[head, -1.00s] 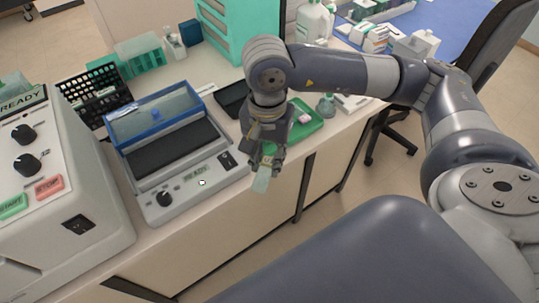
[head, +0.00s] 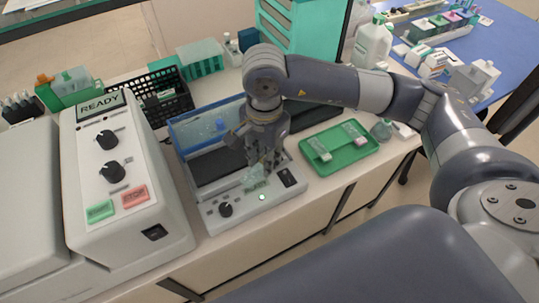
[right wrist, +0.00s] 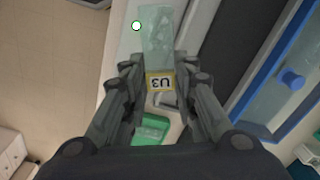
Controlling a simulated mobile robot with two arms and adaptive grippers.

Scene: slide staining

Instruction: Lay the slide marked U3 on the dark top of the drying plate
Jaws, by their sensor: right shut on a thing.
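My right gripper (head: 262,168) is shut on the U3 slide (right wrist: 158,38), a clear greenish glass strip. Its label (right wrist: 161,82), reading U3, sits between the fingertips in the right wrist view. The drying plate (head: 272,200) is a grey unit with a dark top (head: 212,166) and a raised clear lid with a blue frame. In the head view the slide is over the unit's front panel, near its display, in front of the dark top. In the wrist view the dark top (right wrist: 222,55) is right of the slide. My left gripper is not in view.
A green tray (head: 362,152) with small items lies right of the drying plate. A staining machine (head: 125,195) with knobs stands at the left. A black rack (head: 158,98) and a teal rack (head: 203,62) stand behind. The blue lid stands behind the dark top.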

